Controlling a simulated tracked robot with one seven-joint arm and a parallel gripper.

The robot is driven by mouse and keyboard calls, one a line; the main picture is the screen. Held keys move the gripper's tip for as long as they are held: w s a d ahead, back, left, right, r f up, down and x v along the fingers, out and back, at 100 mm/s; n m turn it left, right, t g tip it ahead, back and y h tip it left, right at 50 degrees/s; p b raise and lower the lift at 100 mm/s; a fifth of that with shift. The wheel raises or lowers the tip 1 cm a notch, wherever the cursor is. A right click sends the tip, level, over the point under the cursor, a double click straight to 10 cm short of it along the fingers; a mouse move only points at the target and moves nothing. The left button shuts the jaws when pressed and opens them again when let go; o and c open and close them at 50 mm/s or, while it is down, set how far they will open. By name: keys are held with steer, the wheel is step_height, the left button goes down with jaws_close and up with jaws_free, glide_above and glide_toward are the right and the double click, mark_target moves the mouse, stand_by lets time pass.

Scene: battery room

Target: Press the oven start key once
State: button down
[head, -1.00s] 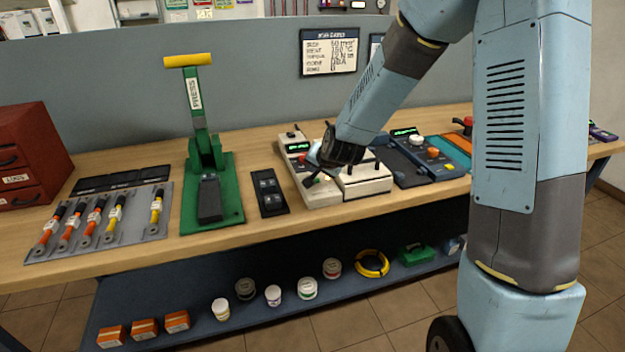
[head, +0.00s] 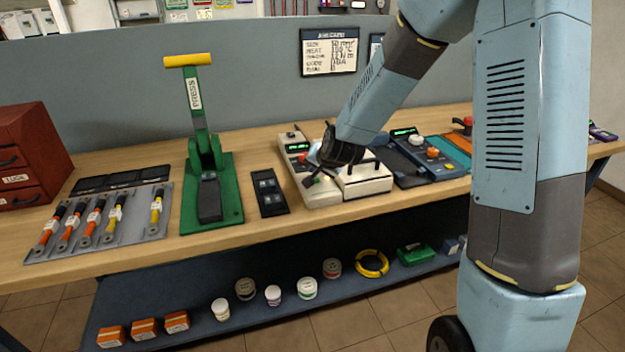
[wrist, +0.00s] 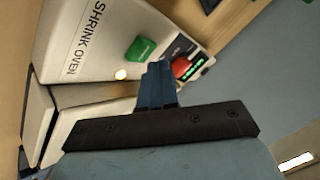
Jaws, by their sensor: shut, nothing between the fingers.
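The shrink oven is a cream unit on the bench (head: 325,197); its lettering shows in the wrist view (wrist: 83,40). Its green key (wrist: 140,49) stands up from the cream top, with nothing over it in the wrist view. My gripper (wrist: 157,72) is shut and empty. Its fingertips are just beside the green key in the wrist view; I cannot tell how high they are above the panel. In the head view my gripper (head: 318,175) is over the oven's front part and partly hides its controls.
A red knob (wrist: 181,67) and a lit green display (wrist: 194,68) are on the oven close to my fingers. A small lamp glows (wrist: 120,74).

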steer(key=shift+f, duration=0.15)
stand_by(0.5)
steer(key=shift+f, duration=0.2)
steer(key=shift+f, duration=0.45)
stand_by(0.9)
steer(key=shift+r, duration=0.9)
steer(key=shift+r, duration=2.5)
